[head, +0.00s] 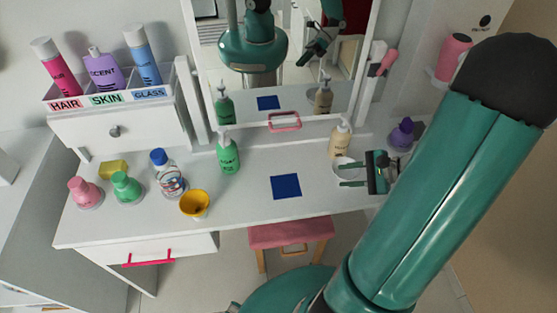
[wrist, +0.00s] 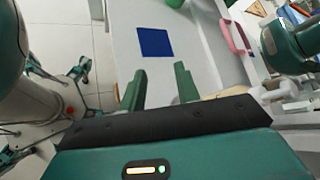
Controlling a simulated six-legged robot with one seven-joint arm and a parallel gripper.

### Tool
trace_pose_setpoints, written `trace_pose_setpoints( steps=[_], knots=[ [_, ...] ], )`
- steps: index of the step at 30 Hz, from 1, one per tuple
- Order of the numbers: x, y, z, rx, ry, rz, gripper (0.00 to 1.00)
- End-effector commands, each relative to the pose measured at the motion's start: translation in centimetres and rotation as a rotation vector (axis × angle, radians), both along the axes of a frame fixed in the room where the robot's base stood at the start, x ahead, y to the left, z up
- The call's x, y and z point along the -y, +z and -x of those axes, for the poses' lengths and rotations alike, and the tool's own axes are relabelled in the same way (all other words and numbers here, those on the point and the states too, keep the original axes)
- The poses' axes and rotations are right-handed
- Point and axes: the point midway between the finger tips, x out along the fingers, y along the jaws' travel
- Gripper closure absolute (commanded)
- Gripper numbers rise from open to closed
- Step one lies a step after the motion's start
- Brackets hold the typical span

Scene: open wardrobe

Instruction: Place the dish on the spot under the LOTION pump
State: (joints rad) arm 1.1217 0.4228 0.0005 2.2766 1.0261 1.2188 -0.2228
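A beige pump bottle (head: 340,140) stands at the back right of the white tabletop, under the mirror; its label is too small to read. A green pump bottle (head: 228,156) stands left of centre. A round white dish-like thing (head: 343,162) lies just in front of the beige bottle, partly hidden by my gripper. A yellow bowl (head: 195,203) stands near the front left edge. My gripper (head: 346,175) is open, its fingers pointing left beside the white thing. In the wrist view my gripper (wrist: 160,85) shows bare tabletop between its fingers.
A blue square (head: 286,186) lies flat mid-table, also in the wrist view (wrist: 156,42). A purple bottle (head: 402,134) stands right. A pink stool (head: 290,233) is below.

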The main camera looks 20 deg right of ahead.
Motion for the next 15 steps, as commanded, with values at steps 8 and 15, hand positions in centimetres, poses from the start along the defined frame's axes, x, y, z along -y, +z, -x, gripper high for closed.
trace_pose_setpoints(
  steps=[8,15],
  knots=[
    [-9.5,6.5,-1.6,-0.027,0.488,0.375,0.68],
    [-15.6,11.3,-0.7,0.03,0.825,0.737,0.68]
  ],
)
